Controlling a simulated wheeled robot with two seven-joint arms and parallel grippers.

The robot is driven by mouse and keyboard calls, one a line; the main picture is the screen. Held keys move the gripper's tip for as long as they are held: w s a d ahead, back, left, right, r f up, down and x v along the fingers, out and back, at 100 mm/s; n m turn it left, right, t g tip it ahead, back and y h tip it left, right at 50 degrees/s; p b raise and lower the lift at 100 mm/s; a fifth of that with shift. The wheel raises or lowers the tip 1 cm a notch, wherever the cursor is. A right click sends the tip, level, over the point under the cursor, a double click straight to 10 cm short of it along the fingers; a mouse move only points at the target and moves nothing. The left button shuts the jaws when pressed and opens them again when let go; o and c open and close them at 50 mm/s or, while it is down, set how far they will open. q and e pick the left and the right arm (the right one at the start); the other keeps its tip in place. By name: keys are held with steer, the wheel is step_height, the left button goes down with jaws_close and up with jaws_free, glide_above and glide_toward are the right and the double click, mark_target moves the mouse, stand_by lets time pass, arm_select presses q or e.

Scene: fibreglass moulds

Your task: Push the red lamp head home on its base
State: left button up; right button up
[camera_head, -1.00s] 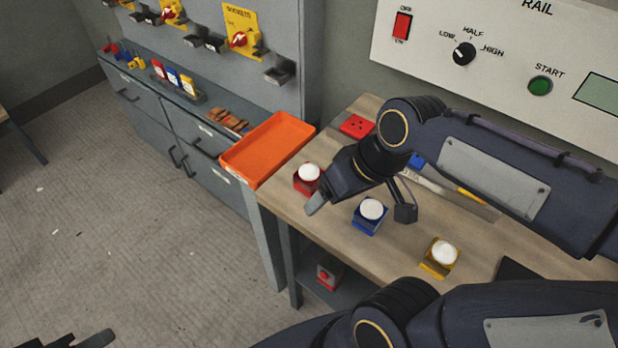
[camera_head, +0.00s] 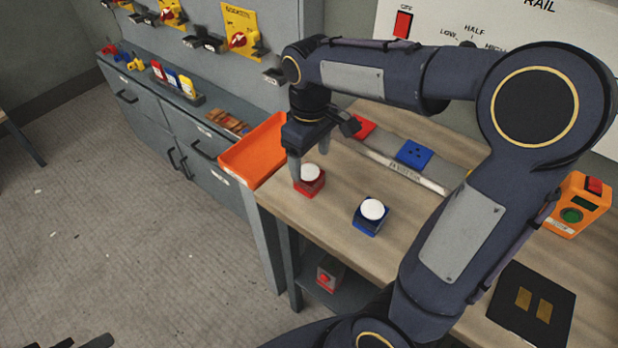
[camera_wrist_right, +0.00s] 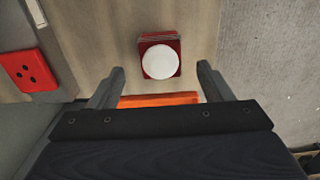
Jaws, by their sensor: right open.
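The red lamp (camera_head: 308,189) stands on the wooden table near its left edge, with a round white dome on top. In the right wrist view the red lamp head (camera_wrist_right: 160,63) shows from above, its white dome facing me. A slightly offset red edge shows behind it; I cannot tell how deeply the head sits on its base. My right gripper (camera_head: 309,158) points down just above the lamp, open and empty. In the wrist view its fingertips (camera_wrist_right: 160,72) lie either side of the lamp, apart from it. Dark parts, seemingly my left gripper (camera_head: 80,342), are cut off at the bottom edge.
A blue lamp (camera_head: 370,220) stands to the right. An orange tray (camera_head: 238,162) lies close on the left. Red (camera_head: 363,128) and blue (camera_head: 414,154) sockets sit behind on a grey rail. An orange control box (camera_head: 578,203) and a black mat (camera_head: 512,310) are at the right.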

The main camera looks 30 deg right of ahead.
mark_target(309, 169)
steer(key=shift+f, duration=0.75)
steer(key=shift+f, duration=0.1)
step_height(309, 169, down, 5)
steer(key=shift+w, duration=0.1)
steer(key=c, duration=1)
